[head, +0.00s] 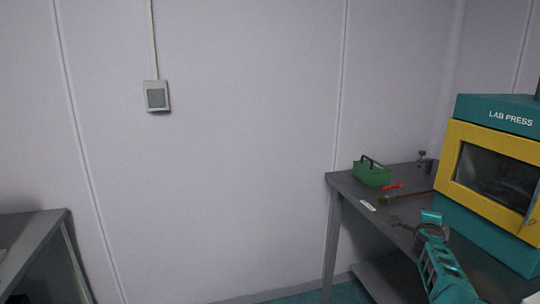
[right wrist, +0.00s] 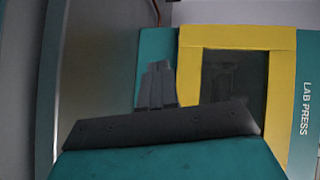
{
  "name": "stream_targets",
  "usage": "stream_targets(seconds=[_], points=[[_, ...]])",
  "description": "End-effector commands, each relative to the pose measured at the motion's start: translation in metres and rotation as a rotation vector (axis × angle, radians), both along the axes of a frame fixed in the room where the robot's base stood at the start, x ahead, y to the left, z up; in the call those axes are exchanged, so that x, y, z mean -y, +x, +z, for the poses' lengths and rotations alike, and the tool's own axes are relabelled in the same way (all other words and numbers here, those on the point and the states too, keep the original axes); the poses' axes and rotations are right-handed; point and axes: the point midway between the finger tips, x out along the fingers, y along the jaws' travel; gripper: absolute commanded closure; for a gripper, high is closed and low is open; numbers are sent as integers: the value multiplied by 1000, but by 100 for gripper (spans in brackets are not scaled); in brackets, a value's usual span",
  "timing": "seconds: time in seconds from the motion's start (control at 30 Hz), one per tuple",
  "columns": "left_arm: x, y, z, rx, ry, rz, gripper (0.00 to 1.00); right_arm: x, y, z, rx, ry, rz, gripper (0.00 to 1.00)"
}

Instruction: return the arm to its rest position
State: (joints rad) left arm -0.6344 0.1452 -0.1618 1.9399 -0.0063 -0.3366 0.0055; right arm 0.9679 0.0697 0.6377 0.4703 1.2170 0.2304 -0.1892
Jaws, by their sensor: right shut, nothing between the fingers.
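My right arm, teal and grey, reaches up from the lower right of the head view, in front of the grey bench (head: 350,184). My right gripper (right wrist: 157,84) shows in the right wrist view with its grey fingers together and nothing between them. Beyond the fingers in that view is the lab press (right wrist: 278,90), teal with a yellow-framed window. The press (head: 505,155) also stands on the bench at the right of the head view, its door closed. My left gripper is not in view.
On the bench are a green basket (head: 371,174) with a dark handle, a red item (head: 393,186), a brush-like tool (head: 408,195) and a small white item (head: 368,206). Another grey table (head: 35,222) stands at the far left. Open floor lies between the two tables.

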Motion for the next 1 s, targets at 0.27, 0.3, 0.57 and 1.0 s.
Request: stream_targets(seconds=[0.27, 0.3, 0.57, 1.0], points=[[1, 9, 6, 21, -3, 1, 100, -14, -37, -19, -74, -385, 318, 100], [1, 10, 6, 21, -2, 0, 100, -23, -46, -24, -100, -445, 382, 100], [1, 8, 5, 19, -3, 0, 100, -106, -126, -75, -346, -775, 827, 100], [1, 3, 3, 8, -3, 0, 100, -219, -351, -133, -882, -1048, 1417, 100]])
